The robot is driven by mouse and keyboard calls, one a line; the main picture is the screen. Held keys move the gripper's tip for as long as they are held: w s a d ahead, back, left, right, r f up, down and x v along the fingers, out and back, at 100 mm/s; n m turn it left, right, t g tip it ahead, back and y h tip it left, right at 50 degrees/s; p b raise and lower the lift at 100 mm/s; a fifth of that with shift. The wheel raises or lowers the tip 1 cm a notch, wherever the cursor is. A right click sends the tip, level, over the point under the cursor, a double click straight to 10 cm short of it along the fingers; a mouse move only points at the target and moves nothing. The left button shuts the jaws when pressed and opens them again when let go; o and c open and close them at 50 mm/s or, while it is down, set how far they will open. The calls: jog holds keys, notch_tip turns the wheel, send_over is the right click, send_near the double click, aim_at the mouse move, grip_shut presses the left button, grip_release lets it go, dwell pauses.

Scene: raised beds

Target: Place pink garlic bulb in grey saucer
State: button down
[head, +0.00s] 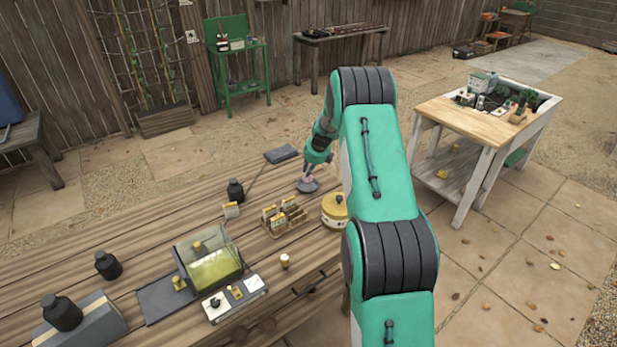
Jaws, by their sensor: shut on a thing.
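The grey saucer (307,187) lies on the wooden table toward its far right side. A small pink thing, which looks like the pink garlic bulb (309,179), shows just over the saucer at the tip of my gripper (311,175). My gripper points down and is shut on the bulb. The fingers and most of the bulb are small and partly hidden. I cannot tell whether the bulb touches the saucer.
My arm hides the table's right end.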

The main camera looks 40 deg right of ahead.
jog(key=shift+f, duration=1.35)
jog(key=shift+f, duration=0.1)
jog(key=c, duration=1.8)
grip_release()
jog(key=p+v, duration=0.2)
jog(key=v, duration=1)
